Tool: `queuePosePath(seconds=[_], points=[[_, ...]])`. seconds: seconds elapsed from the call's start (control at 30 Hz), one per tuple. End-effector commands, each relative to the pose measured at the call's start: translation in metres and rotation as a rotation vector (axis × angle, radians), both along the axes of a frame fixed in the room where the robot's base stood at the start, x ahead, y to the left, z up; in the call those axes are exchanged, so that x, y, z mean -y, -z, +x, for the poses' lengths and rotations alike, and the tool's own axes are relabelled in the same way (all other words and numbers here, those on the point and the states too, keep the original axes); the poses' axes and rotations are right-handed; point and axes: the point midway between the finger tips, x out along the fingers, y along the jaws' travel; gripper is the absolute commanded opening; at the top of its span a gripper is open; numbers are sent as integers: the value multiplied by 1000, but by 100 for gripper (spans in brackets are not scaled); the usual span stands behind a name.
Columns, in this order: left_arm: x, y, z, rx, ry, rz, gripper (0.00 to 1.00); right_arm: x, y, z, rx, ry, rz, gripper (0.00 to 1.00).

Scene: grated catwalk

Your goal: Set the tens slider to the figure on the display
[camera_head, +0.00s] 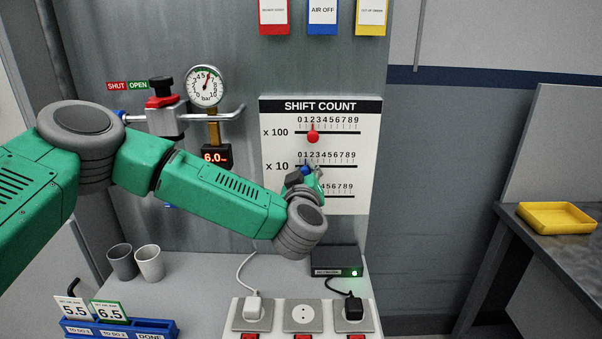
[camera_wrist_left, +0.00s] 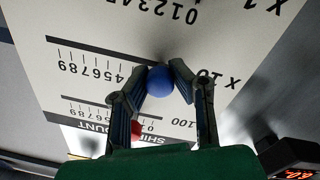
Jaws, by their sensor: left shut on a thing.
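The white SHIFT COUNT board (camera_head: 349,109) has digit rows with slots on the wall ahead. My left gripper (camera_head: 304,176) is at the x 10 row, shut on the blue knob (camera_head: 305,170). In the left wrist view the gripper (camera_wrist_left: 157,80) has both fingers around this round blue knob (camera_wrist_left: 159,84). In the head view the knob is near the low end of its row, about figure 1; the gripper partly covers it. The red knob (camera_head: 312,136) is on the x 100 row, about figure 2. A small display (camera_head: 216,157) under the gauge glows red, reading about 6.0. My right gripper is not in view.
Below are two cups (camera_head: 149,263), a socket strip (camera_head: 273,322), a black box (camera_head: 337,262) and a blue card holder (camera_head: 120,328). A yellow tray (camera_head: 556,218) lies right.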

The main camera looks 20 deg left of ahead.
Motion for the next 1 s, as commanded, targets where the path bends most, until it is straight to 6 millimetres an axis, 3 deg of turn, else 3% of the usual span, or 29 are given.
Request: queuePosePath(seconds=[0.1,0.37,0.4,0.47,0.83,1.0], points=[[15,2,3,-5,5,2,0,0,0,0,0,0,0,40],[15,4,3,-6,3,0,0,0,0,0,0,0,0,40],[15,4,3,-7,4,-1,25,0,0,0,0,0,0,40],[15,4,3,-6,3,0,43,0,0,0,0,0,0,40],[16,2,0,-3,4,0,43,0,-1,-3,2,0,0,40],[22,1,-23,-4,6,1,43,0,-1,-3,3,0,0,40]])
